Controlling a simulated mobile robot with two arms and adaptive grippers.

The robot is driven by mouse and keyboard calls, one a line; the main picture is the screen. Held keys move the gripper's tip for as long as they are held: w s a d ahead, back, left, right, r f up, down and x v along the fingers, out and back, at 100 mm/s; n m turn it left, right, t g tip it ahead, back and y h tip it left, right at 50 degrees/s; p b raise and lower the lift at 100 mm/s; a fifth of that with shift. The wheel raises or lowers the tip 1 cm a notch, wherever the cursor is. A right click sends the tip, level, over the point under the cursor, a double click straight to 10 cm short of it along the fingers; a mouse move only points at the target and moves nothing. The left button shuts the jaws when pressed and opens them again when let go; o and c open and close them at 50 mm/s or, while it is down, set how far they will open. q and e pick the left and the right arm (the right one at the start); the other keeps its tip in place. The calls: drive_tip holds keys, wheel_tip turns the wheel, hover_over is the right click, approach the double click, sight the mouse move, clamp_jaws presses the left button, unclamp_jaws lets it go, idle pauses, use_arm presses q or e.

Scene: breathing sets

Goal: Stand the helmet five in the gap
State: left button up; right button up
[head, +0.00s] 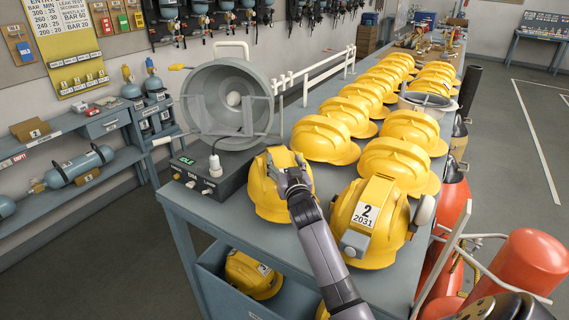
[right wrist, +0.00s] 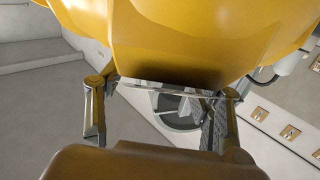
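A yellow helmet (head: 268,203) is at the near left end of the bench, in front of the left row of helmets. Its number is hidden from me. Whether the helmet's base touches the bench is unclear. Another yellow helmet marked 2 2031 (head: 375,225) stands just to the right. My left gripper is not in view.
Two rows of yellow helmets (head: 323,138) run back along the bench (head: 190,197). A black box with a green display (head: 225,178) and a grey drum (head: 228,100) stand left. A blue bin (head: 240,300) with helmets is below. Red cylinders (head: 520,265) stand right.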

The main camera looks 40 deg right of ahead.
drive_tip(key=shift+o, duration=0.7)
drive_tip(key=shift+a, duration=0.1)
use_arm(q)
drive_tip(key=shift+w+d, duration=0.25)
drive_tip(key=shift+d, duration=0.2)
use_arm(e)
drive_tip(key=shift+w, duration=0.1)
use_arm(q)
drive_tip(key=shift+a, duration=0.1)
use_arm(e)
drive_tip(key=shift+s+f, duration=0.1)
drive_tip(key=shift+s, duration=0.25)
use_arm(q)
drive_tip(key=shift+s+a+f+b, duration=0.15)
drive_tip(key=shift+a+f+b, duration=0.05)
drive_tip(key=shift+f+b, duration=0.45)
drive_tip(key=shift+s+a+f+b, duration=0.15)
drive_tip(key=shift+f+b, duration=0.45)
use_arm(e)
drive_tip(key=v, duration=1.1)
drive_tip(key=shift+s, duration=0.2)
drive_tip(key=shift+a, duration=0.1)
